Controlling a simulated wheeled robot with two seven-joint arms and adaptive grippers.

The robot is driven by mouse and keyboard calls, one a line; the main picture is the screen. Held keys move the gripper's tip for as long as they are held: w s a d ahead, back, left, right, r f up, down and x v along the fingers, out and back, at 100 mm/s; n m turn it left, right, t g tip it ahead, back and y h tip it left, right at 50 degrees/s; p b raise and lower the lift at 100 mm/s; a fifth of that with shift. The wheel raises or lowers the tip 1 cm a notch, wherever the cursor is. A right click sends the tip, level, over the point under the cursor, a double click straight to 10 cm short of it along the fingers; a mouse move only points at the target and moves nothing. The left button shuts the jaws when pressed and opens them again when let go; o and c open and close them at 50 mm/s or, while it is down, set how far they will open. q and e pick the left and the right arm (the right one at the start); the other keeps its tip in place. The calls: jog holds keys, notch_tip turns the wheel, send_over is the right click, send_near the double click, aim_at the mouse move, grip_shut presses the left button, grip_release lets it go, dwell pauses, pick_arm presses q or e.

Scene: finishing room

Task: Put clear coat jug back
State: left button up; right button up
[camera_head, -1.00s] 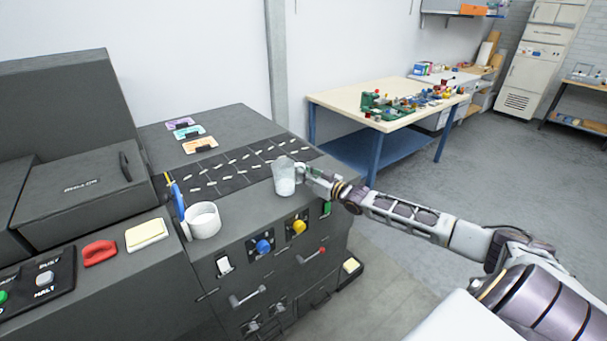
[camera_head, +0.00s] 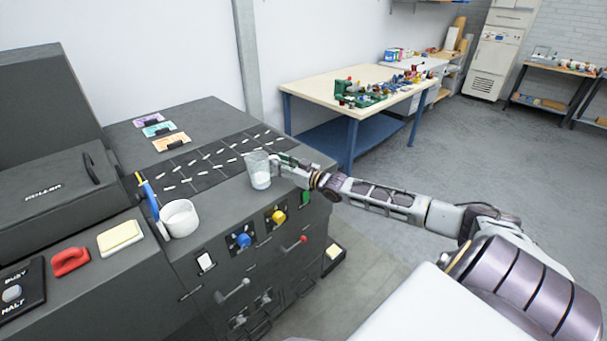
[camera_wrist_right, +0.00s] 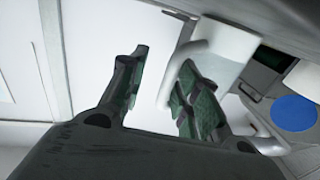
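The clear coat jug (camera_head: 259,170) is a translucent jug with whitish contents. It appears upright on the dark machine's top, close to the front edge. My right gripper (camera_head: 283,161) is at the jug's handle side. In the right wrist view the jug's pale body (camera_wrist_right: 222,48) is partly hidden by a finger. There my right gripper (camera_wrist_right: 160,75) has its green-padded fingers spread, with the jug's handle (camera_wrist_right: 170,88) in the gap, nearer the right-hand finger. My left gripper is not in view.
A white cup (camera_head: 180,219) stands left of the jug. A dark slotted mat (camera_head: 205,165) lies behind it. Yellow (camera_head: 279,216) and blue (camera_head: 243,241) knobs sit on the machine's front. A workbench (camera_head: 345,84) with coloured parts stands behind; floor to the right is clear.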

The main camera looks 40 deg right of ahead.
jog(key=shift+p+v, duration=0.3)
jog(key=shift+v, duration=2.45)
jog(key=shift+p+v, duration=0.7)
jog(key=shift+v, duration=2.3)
